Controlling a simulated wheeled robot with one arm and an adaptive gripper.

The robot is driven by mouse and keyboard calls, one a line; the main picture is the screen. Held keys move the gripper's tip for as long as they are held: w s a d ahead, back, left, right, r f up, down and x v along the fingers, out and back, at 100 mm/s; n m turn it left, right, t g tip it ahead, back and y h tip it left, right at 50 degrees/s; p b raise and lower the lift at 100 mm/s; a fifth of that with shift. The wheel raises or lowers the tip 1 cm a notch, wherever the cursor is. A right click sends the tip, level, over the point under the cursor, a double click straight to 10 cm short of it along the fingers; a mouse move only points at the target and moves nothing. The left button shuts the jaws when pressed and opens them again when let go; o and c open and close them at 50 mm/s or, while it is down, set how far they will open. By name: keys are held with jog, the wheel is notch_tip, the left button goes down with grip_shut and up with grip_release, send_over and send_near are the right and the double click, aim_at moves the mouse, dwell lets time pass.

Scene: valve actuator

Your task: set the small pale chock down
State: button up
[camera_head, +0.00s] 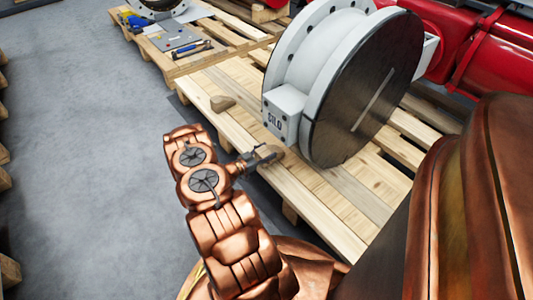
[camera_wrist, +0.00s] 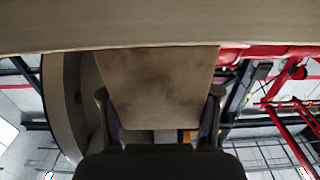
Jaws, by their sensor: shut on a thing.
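My gripper (camera_head: 262,157) is shut on a small pale brown chock (camera_wrist: 155,85). In the wrist view, the fingers (camera_wrist: 160,110) grip it from both sides. In the head view the held chock (camera_head: 275,152) shows only partly past the fingers, close by the base of the large valve (camera_head: 365,85). The gripper is low over the wooden pallet (camera_head: 325,213). In the wrist view, the chock's upper edge meets a wide pale board (camera_wrist: 150,25); I cannot tell if they touch.
Another wedge-shaped chock (camera_head: 222,104) lies on the pallet, left of the valve's box marked SILO (camera_head: 285,112). A second pallet (camera_head: 190,62) behind holds tools and a plate. Red piping (camera_head: 470,45) stands at the back right. Grey floor (camera_head: 75,150) at left is clear.

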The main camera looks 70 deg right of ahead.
jog(key=o, duration=1.4)
jog(key=shift+f, duration=0.15)
